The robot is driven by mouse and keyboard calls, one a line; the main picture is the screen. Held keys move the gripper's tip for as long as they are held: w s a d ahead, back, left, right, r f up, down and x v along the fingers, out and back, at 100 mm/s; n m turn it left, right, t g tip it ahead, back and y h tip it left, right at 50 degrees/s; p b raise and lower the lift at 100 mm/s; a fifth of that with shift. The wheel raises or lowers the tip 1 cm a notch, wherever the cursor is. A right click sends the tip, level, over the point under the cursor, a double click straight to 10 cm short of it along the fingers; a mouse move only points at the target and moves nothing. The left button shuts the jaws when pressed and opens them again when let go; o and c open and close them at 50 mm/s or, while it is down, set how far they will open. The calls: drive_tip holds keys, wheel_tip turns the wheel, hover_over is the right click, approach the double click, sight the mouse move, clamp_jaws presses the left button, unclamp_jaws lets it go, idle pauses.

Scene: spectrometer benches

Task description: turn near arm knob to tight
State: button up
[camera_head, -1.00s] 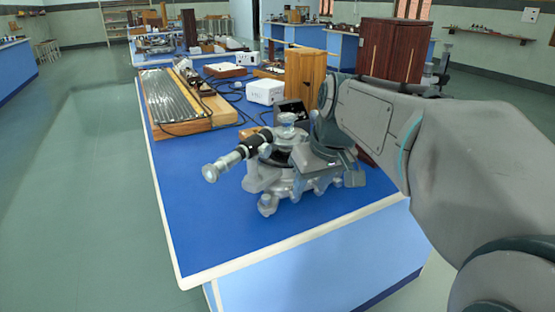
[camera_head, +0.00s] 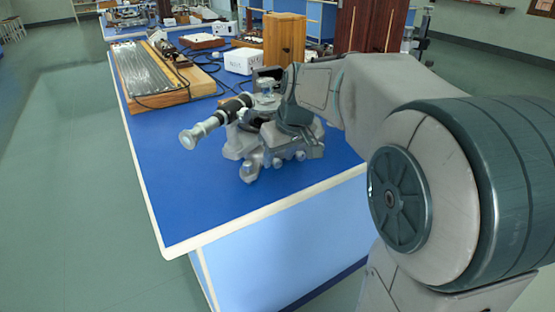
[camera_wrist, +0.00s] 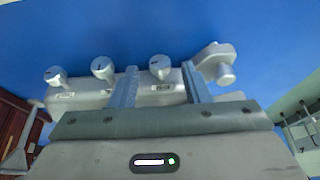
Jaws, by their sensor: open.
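The spectrometer (camera_head: 250,130) stands on the blue bench, its telescope tube pointing to the front left in the head view. In the wrist view, three grey knobs with dark pointer marks stand in a row along its labelled metal base (camera_wrist: 90,98): a left knob (camera_wrist: 56,75), a middle knob (camera_wrist: 103,67) and a right knob (camera_wrist: 160,66). I cannot read the labels or tell which is the near arm knob. My gripper (camera_wrist: 160,82) is open, its two fingers on either side of the right knob. Whether they touch it is unclear. In the head view my arm hides part of the spectrometer.
A rounded metal part (camera_wrist: 216,62) stands close to the right finger. The bench's front left surface (camera_head: 170,190) is clear.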

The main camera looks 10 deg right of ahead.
drive_tip(key=shift+w+a+f, duration=0.1)
drive_tip(key=shift+w+f, duration=0.1)
drive_tip(key=shift+f, duration=0.3)
clamp_jaws()
drive_tip(key=shift+y+p, duration=0.3)
drive_tip(key=shift+p, duration=0.05)
drive_tip(key=shift+d+m+g+y, duration=0.3)
drive_tip(key=shift+d+g+y, duration=0.1)
drive_tip(key=shift+y, duration=0.6)
drive_tip(key=shift+a, duration=0.1)
